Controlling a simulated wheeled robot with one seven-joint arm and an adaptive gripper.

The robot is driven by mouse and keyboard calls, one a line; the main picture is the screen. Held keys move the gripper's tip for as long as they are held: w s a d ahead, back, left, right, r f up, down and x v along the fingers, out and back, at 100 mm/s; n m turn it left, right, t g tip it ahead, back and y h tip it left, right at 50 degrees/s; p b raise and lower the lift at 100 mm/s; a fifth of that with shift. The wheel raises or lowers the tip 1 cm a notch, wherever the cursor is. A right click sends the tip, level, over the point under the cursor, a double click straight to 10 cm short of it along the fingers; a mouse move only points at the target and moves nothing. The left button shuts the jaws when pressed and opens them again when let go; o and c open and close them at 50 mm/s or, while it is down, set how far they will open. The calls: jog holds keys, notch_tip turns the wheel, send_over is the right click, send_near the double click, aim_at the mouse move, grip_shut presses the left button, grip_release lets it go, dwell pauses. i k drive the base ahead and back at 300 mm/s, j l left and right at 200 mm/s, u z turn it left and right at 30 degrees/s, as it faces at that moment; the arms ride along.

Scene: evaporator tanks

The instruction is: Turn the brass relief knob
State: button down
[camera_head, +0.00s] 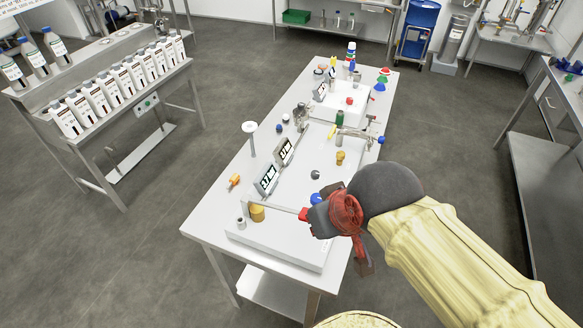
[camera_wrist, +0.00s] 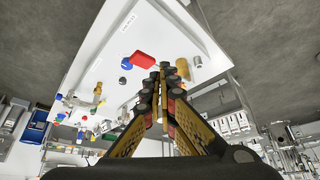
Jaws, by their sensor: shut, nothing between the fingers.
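A squat brass knob (camera_head: 257,213) stands at the near left of the white panel, beside a small silver cylinder (camera_head: 241,223). In the wrist view a brass cylinder (camera_wrist: 183,68) shows just right of my fingertips, with the silver one (camera_wrist: 197,61) beyond it. A second brass piece (camera_head: 340,157) stands farther back; I cannot tell which is the relief knob. My gripper (camera_head: 318,218) is over the panel's near right, right of the near brass knob. In the wrist view my gripper (camera_wrist: 164,72) has its fingertips together and empty. Contact with brass cannot be told.
A red piece (camera_wrist: 143,60) and a blue knob (camera_wrist: 126,63) lie close left of my fingertips. Two upright displays (camera_head: 266,180) stand along the panel's left side.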

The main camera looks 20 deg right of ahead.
aim_at(340, 155)
jog(key=l, duration=0.55)
jog(key=i+l, duration=0.15)
jog(key=l, duration=0.4)
jog(key=i+l, duration=0.25)
